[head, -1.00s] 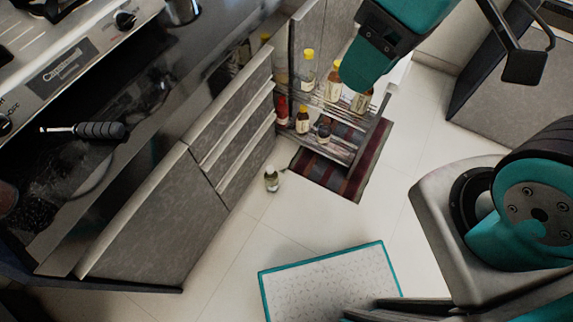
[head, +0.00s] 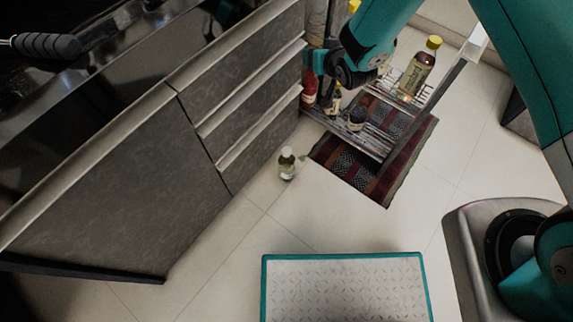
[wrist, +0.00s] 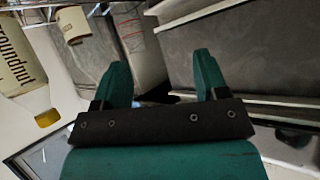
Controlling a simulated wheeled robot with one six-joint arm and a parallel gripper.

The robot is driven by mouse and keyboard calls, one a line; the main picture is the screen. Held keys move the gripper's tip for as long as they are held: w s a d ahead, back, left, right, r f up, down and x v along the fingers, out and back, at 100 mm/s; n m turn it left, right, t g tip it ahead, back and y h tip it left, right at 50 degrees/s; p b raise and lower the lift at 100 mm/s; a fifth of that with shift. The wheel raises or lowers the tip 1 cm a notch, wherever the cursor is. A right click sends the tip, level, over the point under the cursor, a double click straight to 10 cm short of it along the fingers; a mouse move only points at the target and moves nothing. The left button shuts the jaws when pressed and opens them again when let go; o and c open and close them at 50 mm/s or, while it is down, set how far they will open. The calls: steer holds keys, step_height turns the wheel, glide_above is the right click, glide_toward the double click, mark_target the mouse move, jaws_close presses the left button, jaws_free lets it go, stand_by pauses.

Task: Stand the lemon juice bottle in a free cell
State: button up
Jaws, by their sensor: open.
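A small bottle with a pale cap and greenish contents, which I take for the lemon juice bottle (head: 287,165), stands upright on the floor left of the striped mat. Its label is too small to read. The open pull-out rack (head: 391,150) has two wire tiers. Its lower tier holds a red bottle (head: 309,88), a dark bottle with a yellow cap (head: 333,100) and a small dark jar (head: 356,119). My gripper (wrist: 165,82) is open, with nothing between its fingers. In the head view my arm hangs over the rack, hiding part of the upper tier; the fingertips are not clear there.
A large yellow-capped bottle (head: 417,72) stands on the upper tier; a groundnut-labelled bottle (wrist: 18,60) shows close at left in the wrist view. Grey drawers (head: 248,100) border the rack's left side. A striped mat (head: 350,170) lies below.

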step_height(320, 180, down, 17)
steer(key=s+n+t+y+b, duration=0.1)
steer(key=s+t+b, duration=0.1)
steer(key=b, duration=0.3)
steer(key=n+y+b, duration=0.5)
steer(key=y+b, duration=0.2)
steer(key=b, duration=1.2)
glide_toward(289, 156)
steer(key=w, duration=0.1)
steer(key=shift+t, duration=0.3)
steer(key=b+x, duration=0.4)
steer(key=x, duration=0.1)
steer(key=b+x, duration=0.4)
steer(key=x, duration=0.2)
steer(key=shift+a+f, duration=0.2)
steer(key=shift+a, duration=0.2)
steer(key=shift+w+a+r+b, duration=0.2)
steer(key=shift+w+a+b, duration=0.1)
steer(key=shift+w+a, duration=0.15)
steer(key=shift+w+r, duration=0.1)
jaws_close()
